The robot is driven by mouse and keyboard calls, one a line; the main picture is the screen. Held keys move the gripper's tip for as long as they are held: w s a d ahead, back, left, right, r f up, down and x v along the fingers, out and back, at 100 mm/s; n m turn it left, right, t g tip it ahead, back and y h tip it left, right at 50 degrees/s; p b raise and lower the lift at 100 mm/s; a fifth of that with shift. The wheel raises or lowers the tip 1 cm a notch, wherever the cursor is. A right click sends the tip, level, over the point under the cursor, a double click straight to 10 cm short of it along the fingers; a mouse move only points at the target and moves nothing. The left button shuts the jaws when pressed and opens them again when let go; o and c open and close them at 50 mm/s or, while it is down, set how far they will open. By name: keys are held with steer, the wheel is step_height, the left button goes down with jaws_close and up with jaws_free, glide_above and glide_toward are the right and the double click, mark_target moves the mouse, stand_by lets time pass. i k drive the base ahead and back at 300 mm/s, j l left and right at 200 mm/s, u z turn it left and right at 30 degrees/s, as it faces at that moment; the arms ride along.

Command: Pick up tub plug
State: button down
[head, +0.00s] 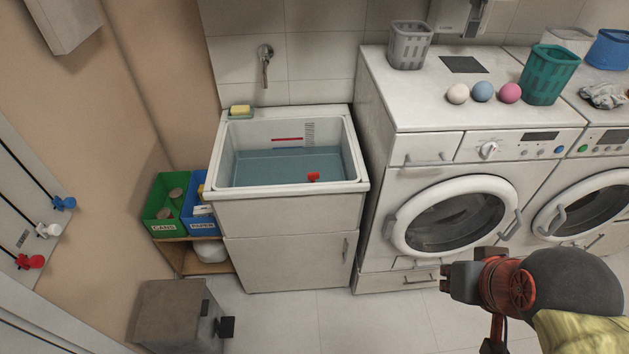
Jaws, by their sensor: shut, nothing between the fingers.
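A small red piece (314,176), which looks like the tub plug or its top, shows in the tub (362,186) near the front wall, right of the middle. Blue-grey water lies around it, and I cannot tell how much of it is under the water. My gripper (445,278) is at the lower right, in front of the left washing machine, pointing left. It is shut and empty, well apart from the tub, to the right of and nearer than the plug.
A washing machine (400,185) stands right of the tub, with baskets and balls on top. A yellow soap (240,109) sits on the tub's back left corner. Green (163,222) and blue bins stand left. A grey box (170,315) is on the floor. A tap (265,65) hangs above.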

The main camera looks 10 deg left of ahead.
mark_target(312, 176)
steer(key=k+j, duration=0.1)
steer(key=j, duration=0.25)
steer(key=k+j, duration=0.1)
steer(key=j, duration=0.65)
steer(key=k+j, duration=0.15)
steer(key=j, duration=0.2)
steer(key=k+j+z, duration=0.1)
steer(key=j, duration=0.3)
steer(key=i+l+u, duration=0.15)
steer(key=u, duration=0.55)
steer(key=i+l+u, duration=0.2)
steer(key=i+l, duration=0.25)
steer(key=l, duration=0.2)
steer(key=i+l+u, duration=0.1)
steer(key=l, duration=0.25)
steer(key=i+l+u, duration=0.1)
steer(key=i+l, duration=0.15)
steer(key=i+l+u, duration=0.1)
steer(key=l, duration=0.4)
steer(key=i+l+u, duration=0.1)
steer(key=i+l, duration=0.15)
steer(key=l, duration=0.15)
